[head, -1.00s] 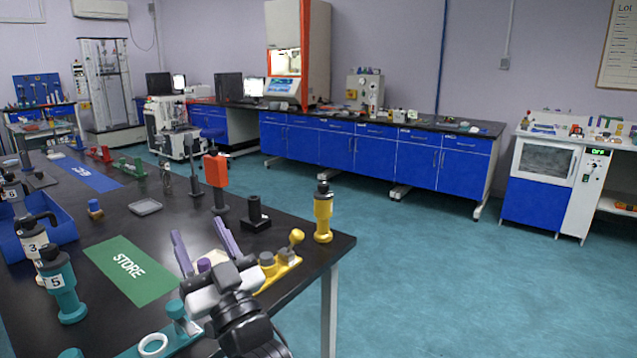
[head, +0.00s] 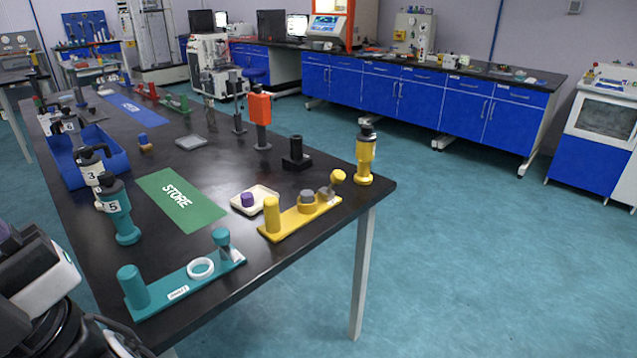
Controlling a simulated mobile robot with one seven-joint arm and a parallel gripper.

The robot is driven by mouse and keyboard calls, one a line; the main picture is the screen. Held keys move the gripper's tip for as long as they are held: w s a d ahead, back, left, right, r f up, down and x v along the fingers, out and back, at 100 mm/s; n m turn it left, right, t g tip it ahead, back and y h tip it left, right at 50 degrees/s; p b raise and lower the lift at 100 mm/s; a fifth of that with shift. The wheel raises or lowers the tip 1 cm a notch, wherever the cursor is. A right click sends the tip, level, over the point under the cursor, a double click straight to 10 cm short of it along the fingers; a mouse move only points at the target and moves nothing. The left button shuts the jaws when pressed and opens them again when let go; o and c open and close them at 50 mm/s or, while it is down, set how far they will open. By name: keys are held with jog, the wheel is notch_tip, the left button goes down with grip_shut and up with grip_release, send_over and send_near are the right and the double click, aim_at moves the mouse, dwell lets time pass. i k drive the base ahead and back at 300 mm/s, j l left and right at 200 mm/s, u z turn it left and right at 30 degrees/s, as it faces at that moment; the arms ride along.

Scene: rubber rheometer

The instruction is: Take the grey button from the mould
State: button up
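The yellow mould (head: 273,230) lies near the front edge of the black table, open, with a yellow post at its left end and a yellow ball knob at its right. The grey button (head: 306,198) sits in the middle of the mould. Only part of my gripper (head: 45,275) shows, at the lower left edge of the head view, well to the left of the mould and apart from it. Its fingertips are cut off or hidden, so its opening cannot be seen.
A white dish (head: 268,193) with a purple button (head: 248,199) stands just behind the mould. A teal mould (head: 180,290) with a white ring lies in front left. A yellow bottle-like tool (head: 365,160) stands at the right corner, a black stand (head: 297,155) behind. The green STORE mat (head: 180,200) is clear.

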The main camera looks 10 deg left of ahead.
aim_at(307, 196)
jog(key=u, duration=0.4)
jog(key=i+l+u, duration=0.25)
jog(key=l+u, duration=0.2)
jog(key=i+l+u, duration=0.1)
jog(key=l+u, duration=0.15)
jog(key=l, duration=0.15)
